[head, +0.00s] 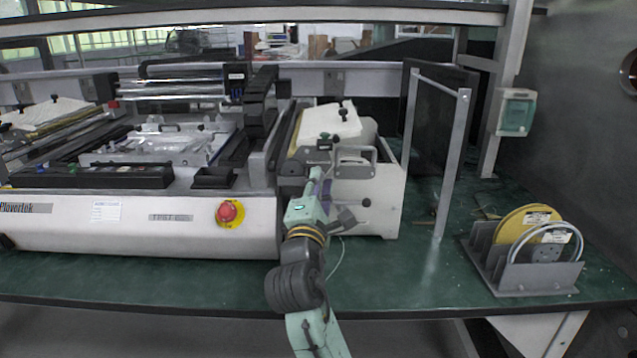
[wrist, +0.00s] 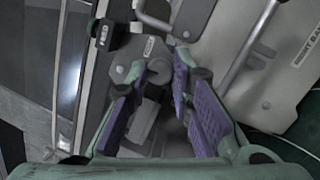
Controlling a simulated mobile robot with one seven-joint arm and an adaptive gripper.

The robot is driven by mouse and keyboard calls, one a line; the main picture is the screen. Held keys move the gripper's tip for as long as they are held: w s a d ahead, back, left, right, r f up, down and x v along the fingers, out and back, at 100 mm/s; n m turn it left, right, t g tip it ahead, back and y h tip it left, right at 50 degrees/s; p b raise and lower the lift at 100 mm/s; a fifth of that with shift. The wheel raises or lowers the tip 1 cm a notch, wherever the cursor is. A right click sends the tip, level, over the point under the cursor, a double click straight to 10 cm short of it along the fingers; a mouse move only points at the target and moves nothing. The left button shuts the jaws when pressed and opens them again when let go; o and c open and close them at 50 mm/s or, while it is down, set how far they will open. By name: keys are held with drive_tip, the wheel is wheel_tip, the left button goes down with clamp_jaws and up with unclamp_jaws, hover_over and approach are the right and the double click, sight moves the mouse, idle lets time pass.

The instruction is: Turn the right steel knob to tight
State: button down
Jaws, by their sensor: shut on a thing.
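The right steel knob (wrist: 159,68) is a small grey round piece on the machine's side, between the purple-padded fingers in the wrist view. My gripper (wrist: 158,75) is shut on it, with a fingertip on either side. In the head view my gripper (head: 322,183) reaches up to the right end of the white machine (head: 250,210), and the knob is hidden behind the fingers there. The knob's turn angle cannot be told.
A metal post frame (head: 452,150) stands to the right. A rack with a yellow reel (head: 525,222) is at the far right. The green table front is clear.

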drive_tip(key=shift+r+m+h+p, duration=0.15)
drive_tip(key=shift+m+h+p, duration=0.2)
drive_tip(key=shift+m, duration=0.85)
drive_tip(key=c, duration=1.4)
unclamp_jaws()
drive_tip(key=shift+c, duration=0.2)
drive_tip(key=v, duration=0.7)
drive_tip(key=shift+s, duration=0.25)
